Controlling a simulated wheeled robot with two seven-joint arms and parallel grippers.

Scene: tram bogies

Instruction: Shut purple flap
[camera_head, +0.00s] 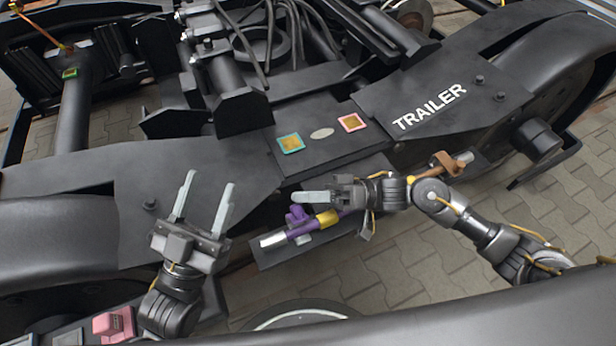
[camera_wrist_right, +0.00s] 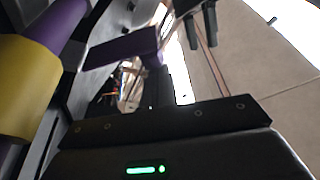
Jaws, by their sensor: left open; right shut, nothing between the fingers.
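A purple and yellow tube with a bright metal end (camera_head: 272,240) lies along the bogie's near side. A small purple flap (camera_head: 297,216) rises from the tube; it looks raised, though its exact angle is hard to tell. In the right wrist view the purple flap (camera_wrist_right: 122,48) sticks out beyond the tube (camera_wrist_right: 30,85). My right gripper (camera_head: 303,197) is shut and empty, with its fingertips just above the flap; I cannot tell whether they touch. My left gripper (camera_head: 208,188) is open and empty, left of the flap and pointing toward the bogie frame.
The dark bogie frame (camera_head: 435,105) marked TRAILER fills the middle, with a teal-edged tag (camera_head: 290,143) and a pink-edged tag (camera_head: 352,123) on it. A brown lever (camera_head: 447,164) sits near my right arm. A pink block (camera_head: 113,324) lies at lower left. Paving (camera_head: 420,255) is open at right.

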